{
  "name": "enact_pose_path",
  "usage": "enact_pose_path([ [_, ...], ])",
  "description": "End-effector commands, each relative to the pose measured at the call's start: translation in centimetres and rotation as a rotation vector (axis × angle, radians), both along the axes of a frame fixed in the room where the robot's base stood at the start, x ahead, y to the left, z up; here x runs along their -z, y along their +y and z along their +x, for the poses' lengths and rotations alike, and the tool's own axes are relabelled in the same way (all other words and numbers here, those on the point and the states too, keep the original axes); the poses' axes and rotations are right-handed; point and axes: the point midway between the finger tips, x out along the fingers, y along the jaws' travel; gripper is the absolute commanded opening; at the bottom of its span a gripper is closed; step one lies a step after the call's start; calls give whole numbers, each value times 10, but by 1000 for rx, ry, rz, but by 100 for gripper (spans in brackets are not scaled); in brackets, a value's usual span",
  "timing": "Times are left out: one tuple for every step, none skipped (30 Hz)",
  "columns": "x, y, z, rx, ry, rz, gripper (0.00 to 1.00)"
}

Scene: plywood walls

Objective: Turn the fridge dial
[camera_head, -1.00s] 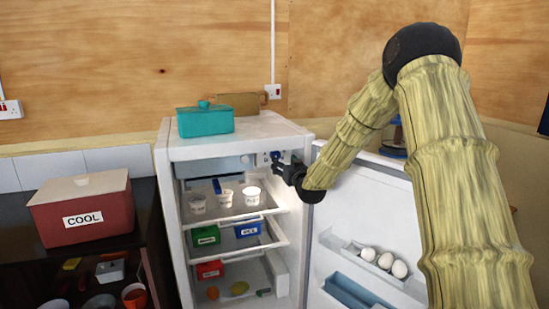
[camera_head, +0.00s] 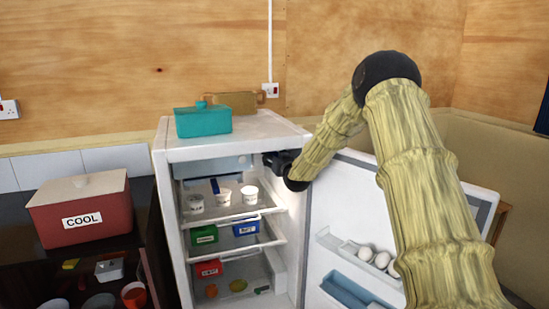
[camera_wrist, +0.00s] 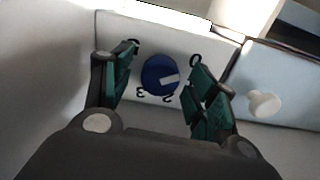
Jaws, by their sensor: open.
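The fridge dial is a round blue knob (camera_wrist: 160,76) with a pale pointer bar. In the wrist view it sits on a light panel inside the fridge, with dark numerals around it. My gripper (camera_wrist: 158,88) is open, with one green-padded finger on each side of the dial. I cannot tell whether the fingers touch it. In the head view my gripper (camera_head: 277,162) reaches into the upper right of the open white fridge (camera_head: 172,215) and hides the dial.
The fridge door (camera_head: 325,215) stands open at the right, with eggs (camera_head: 373,256) in its rack. Cups (camera_head: 222,195) stand on the top shelf below my gripper. A teal box (camera_head: 202,121) sits on top. A white round knob (camera_wrist: 264,103) is right of the dial.

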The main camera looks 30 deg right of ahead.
Motion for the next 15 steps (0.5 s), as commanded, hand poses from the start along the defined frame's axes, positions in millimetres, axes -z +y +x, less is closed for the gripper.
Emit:
enact_pose_path([
  [0, 0, 0, 0, 0, 0, 58],
  [0, 0, 0, 0, 0, 0, 53],
  [0, 0, 0, 0, 0, 0, 46],
  [0, 0, 0, 0, 0, 0, 40],
  [0, 0, 0, 0, 0, 0, 35],
  [0, 0, 0, 0, 0, 0, 27],
  [0, 0, 0, 0, 0, 0, 22],
  [0, 0, 0, 0, 0, 0, 16],
  [0, 0, 0, 0, 0, 0, 11],
  [0, 0, 0, 0, 0, 0, 11],
  [0, 0, 0, 0, 0, 0, 11],
  [0, 0, 0, 0, 0, -1, 11],
  [0, 0, 0, 0, 1, -4, 11],
  [1, 0, 0, 0, 2, -9, 11],
  [1, 0, 0, 1, 5, -18, 11],
])
